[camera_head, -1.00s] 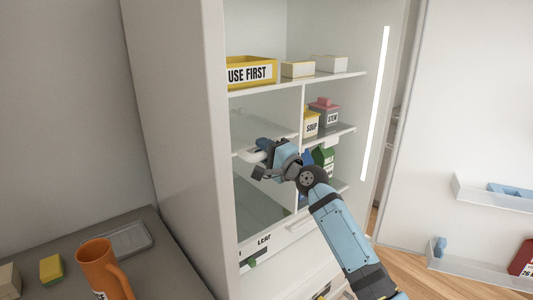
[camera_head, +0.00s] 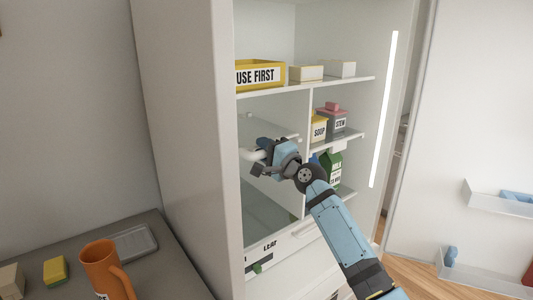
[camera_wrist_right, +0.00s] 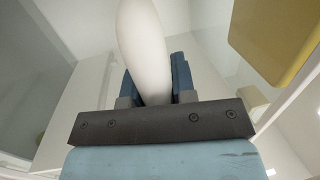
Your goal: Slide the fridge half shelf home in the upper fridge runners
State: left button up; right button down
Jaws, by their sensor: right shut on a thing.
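The fridge half shelf (camera_head: 262,128) is a pale, see-through panel with a white rounded front bar (camera_head: 249,154). It is in the upper left bay of the open fridge, below the full-width shelf. My right gripper (camera_head: 262,153) is shut on the bar at the front of the bay. In the right wrist view the white bar (camera_wrist_right: 142,45) stands between the two blue fingers. My arm covers part of the shelf, and the runners are too faint to tell whether its edges sit in them. My left gripper is not in view.
A yellow USE FIRST bin (camera_head: 260,75) and pale boxes (camera_head: 306,73) stand on the shelf above. A divider (camera_head: 307,122) parts the bay from soup and stew tubs (camera_head: 331,119) on the right. A mug (camera_head: 104,270) stands on the counter at left.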

jog(key=shift+w+a, duration=0.2)
jog(key=c, duration=0.9)
grip_release()
jog(key=shift+o, duration=0.2)
jog(key=v, duration=1.3)
jog(key=s+d+f+n+h+p, duration=0.25)
jog(key=s+f, duration=0.45)
jog(key=f, duration=0.4)
jog(key=s+d+f+n+h+p, duration=0.2)
jog(key=s+d+f+h+p, duration=0.15)
jog(key=s+f, duration=0.55)
jog(key=s+d+f+n+g+h+p, duration=0.1)
jog(key=s+d+f+n, duration=0.1)
jog(key=s+f, duration=0.2)
jog(key=s+d+f+n+g+h+p, duration=0.1)
jog(key=s+f, duration=0.4)
jog(key=s, duration=0.6)
jog(key=s+d+f+n+g+h+p, duration=0.1)
jog(key=s+d+f+n+h+p, duration=0.1)
jog(key=s, duration=0.6)
notch_tip(320, 180, down, 3)
jog(key=d+n, duration=0.1)
jog(key=n, duration=0.1)
jog(key=shift+d+n+g, duration=0.3)
jog(key=shift+d+n, duration=0.05)
jog(key=shift+d, duration=0.05)
